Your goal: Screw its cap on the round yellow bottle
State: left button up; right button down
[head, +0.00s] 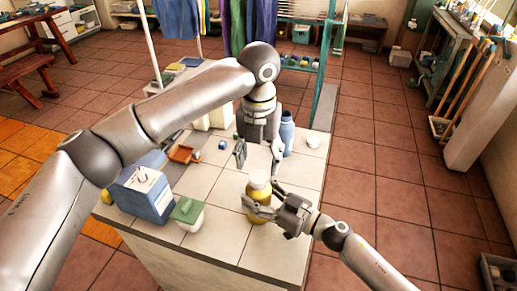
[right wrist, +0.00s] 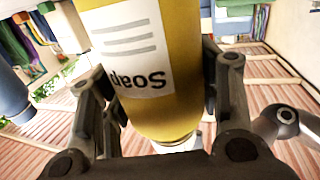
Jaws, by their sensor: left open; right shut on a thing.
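The round yellow bottle (head: 258,211) stands near the front edge of the tiled counter, in my right gripper (head: 262,207). My right gripper is shut around its body. The right wrist view shows the bottle (right wrist: 165,100) upside down, with a white label reading "Soap". A pale top (head: 259,183) shows on the bottle; I cannot tell whether it is the cap or the bare neck. My left gripper (head: 258,158) is open and pointing down, just behind and above the bottle. Nothing shows between its fingers.
A blue bottle (head: 287,134) stands close right of my left gripper. A round white thing (head: 313,141) and a small pale-blue thing (head: 222,145) lie on the counter. A blue box (head: 142,196), a green-lidded tub (head: 187,212) and an orange-brown tray (head: 184,154) are at left.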

aim_at(258, 176)
pick_arm(q)
jog(key=n, duration=0.3)
jog(key=shift+r+n, duration=0.15)
jog(key=shift+n, duration=0.15)
jog(key=n, duration=0.5)
jog(key=shift+r, duration=0.2)
jog(key=n, duration=0.7)
jog(key=shift+r, duration=0.3)
jog(key=n, duration=0.7)
jog(key=shift+r, duration=0.25)
jog(key=n, duration=0.3)
jog(key=shift+r, duration=0.15)
jog(key=n, duration=0.5)
jog(key=shift+r, duration=0.2)
jog(key=shift+f, duration=0.1)
jog(key=shift+f, duration=3.95)
